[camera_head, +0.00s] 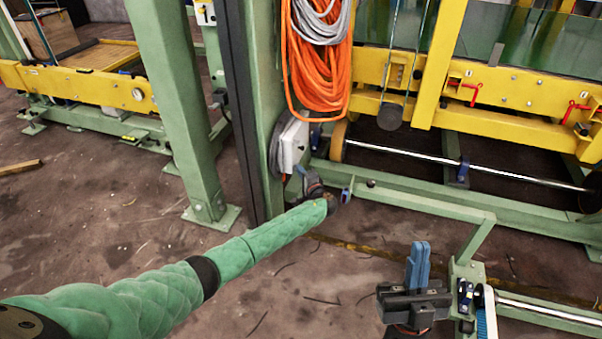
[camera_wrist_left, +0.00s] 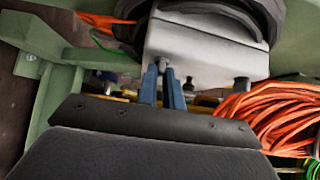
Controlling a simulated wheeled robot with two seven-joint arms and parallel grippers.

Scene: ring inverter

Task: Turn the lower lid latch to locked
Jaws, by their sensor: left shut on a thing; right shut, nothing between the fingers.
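A white-grey box (camera_head: 292,145) is mounted on the green post in the head view. It fills the upper middle of the left wrist view (camera_wrist_left: 205,50). Two small latch knobs stick out along its edge. One latch (camera_wrist_left: 163,64) is at the tips of my left gripper (camera_wrist_left: 163,80), whose blue fingers are closed around it. The other latch (camera_wrist_left: 241,84) is to the right, clear of the fingers. I cannot read whether either latch is locked. In the head view my left arm partly hides its gripper below the box. My right gripper (camera_head: 418,262) is shut and empty, fingers upward.
A green post (camera_head: 180,100) stands to the left. A green frame rail (camera_head: 420,195) runs right. The floor between the arms is mostly free.

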